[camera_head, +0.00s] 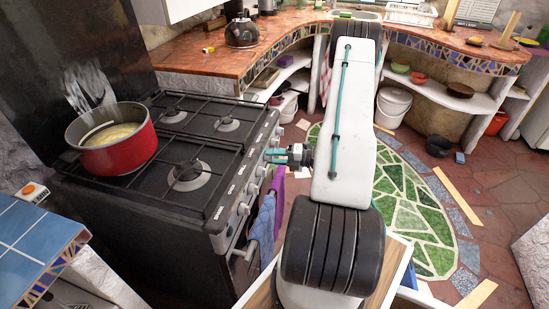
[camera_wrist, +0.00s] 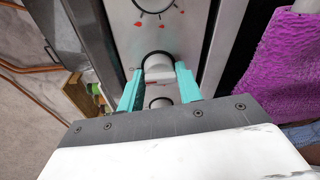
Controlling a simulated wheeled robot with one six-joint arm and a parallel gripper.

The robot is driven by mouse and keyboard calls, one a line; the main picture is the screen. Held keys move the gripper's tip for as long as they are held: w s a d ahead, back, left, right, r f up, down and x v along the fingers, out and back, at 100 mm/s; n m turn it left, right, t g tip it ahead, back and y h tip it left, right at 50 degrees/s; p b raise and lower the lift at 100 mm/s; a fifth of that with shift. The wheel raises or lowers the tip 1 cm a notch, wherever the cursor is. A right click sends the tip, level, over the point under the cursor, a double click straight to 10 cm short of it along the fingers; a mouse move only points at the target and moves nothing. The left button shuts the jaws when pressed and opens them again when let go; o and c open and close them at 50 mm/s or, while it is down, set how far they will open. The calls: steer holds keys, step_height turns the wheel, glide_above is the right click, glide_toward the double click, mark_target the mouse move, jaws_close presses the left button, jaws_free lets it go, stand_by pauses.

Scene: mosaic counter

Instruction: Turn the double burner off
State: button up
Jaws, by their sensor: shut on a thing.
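The black stove (camera_head: 150,205) stands at the left with a row of light knobs along its right-hand front panel. My gripper (camera_head: 271,156) reaches the far part of this row with its teal fingers. In the wrist view my gripper (camera_wrist: 160,72) has one finger on each side of a pale knob (camera_wrist: 157,62) and is shut on it. Which burner this knob belongs to cannot be told. A panel dial with red marks (camera_wrist: 154,12) shows above the knob. No flame can be made out on the burners.
A blue cloth (camera_head: 262,228) and a purple cloth (camera_head: 279,190) hang at the front. A black kettle (camera_head: 241,30) stands on the counter (camera_head: 205,62). A green mosaic (camera_head: 415,205) covers the floor.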

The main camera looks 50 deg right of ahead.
steer(key=o, duration=0.9)
steer(key=shift+o, duration=0.2)
steer(key=v, duration=0.7)
steer(key=shift+s+d, duration=0.15)
steer(key=shift+s, duration=0.2)
